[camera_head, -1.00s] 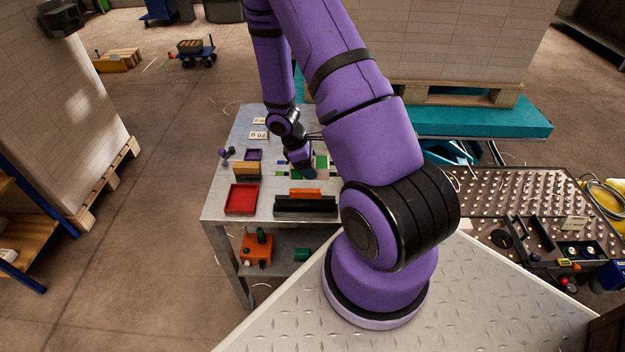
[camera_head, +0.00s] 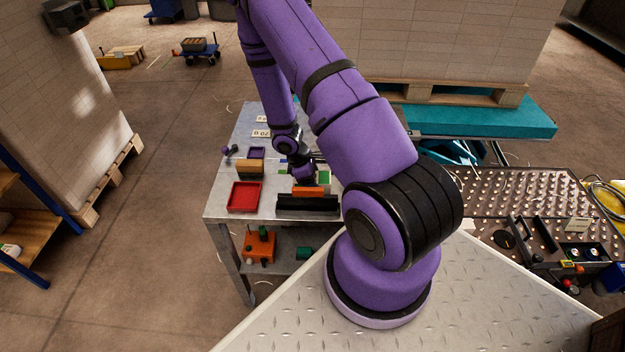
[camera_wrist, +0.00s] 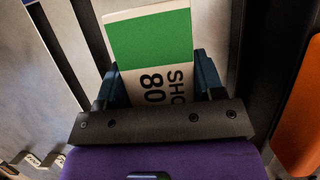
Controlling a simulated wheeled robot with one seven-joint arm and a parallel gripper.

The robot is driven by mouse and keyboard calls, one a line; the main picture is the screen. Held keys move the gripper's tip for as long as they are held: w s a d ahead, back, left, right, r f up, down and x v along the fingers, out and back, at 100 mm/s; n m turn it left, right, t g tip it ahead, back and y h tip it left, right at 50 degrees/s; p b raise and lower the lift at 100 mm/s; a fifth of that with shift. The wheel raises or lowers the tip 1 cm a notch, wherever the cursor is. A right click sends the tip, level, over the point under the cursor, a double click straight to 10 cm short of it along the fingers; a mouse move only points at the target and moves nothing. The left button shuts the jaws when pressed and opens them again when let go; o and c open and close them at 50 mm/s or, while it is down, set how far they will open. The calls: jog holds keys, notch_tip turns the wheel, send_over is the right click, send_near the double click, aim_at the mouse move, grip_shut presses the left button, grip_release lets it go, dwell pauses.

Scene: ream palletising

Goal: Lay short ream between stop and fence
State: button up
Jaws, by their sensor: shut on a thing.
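The short ream (camera_wrist: 152,45), green and white with "SHO" and "80" partly readable, lies between the blue fingers of my gripper (camera_wrist: 158,85) in the wrist view. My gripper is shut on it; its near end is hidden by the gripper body. In the head view my gripper (camera_head: 303,174) is low over the metal table, with a green patch (camera_head: 325,177) just right of it. Dark bars run along the ream's left (camera_wrist: 58,55) and right (camera_wrist: 250,60) in the wrist view, apart from it. I cannot tell which is stop or fence, nor whether the ream touches the table.
An orange block (camera_head: 308,191) stands close to my gripper, behind a black holder (camera_head: 308,206). My arm hides the table's right side.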

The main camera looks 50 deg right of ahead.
jog(key=shift+f, duration=0.1)
jog(key=o, duration=1.1)
